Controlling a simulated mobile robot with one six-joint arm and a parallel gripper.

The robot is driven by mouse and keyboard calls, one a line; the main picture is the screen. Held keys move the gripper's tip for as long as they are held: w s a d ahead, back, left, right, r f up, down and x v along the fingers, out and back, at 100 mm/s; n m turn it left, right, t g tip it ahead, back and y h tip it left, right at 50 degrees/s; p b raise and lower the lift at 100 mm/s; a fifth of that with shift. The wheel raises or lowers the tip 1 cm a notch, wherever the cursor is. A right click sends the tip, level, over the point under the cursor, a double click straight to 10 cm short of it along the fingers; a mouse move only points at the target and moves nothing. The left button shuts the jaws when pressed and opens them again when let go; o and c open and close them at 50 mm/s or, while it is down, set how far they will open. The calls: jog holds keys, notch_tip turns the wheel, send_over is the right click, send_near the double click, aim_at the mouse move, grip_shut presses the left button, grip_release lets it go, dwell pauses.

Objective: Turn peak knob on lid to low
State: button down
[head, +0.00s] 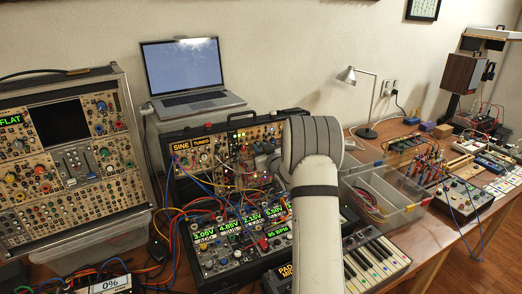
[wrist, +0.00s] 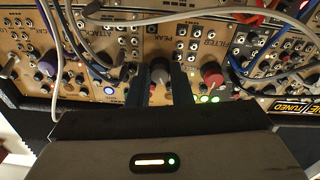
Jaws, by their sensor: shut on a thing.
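The peak knob (wrist: 159,66) is a grey knob under the PEAK label on the tan panel of the lid, in the middle of the wrist view. My gripper (wrist: 160,78) is shut on it, with one dark finger on each side. I cannot read which mark the knob points to. The lid (head: 222,140) stands upright at the back of the open case in the head view. There my arm covers part of the lid and hides the knob.
A red knob (wrist: 212,74) by the FILTER label sits close right of my fingers. Patch cables (wrist: 200,15) cross the panel above them, and more hang over the case. A laptop (head: 187,75) stands behind the lid, and a clear organizer (head: 402,212) is at its right.

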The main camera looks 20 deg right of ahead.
jog(key=shift+m+h+b, duration=0.4)
jog(key=shift+m+b, duration=0.8)
jog(key=shift+m, duration=1.3)
jog(key=c, duration=1.3)
grip_release()
jog(key=s+b, duration=0.1)
jog(key=s, duration=0.6)
jog(key=shift+s+a, duration=0.15)
jog(key=shift+s, duration=0.25)
jog(key=shift+r, duration=0.1)
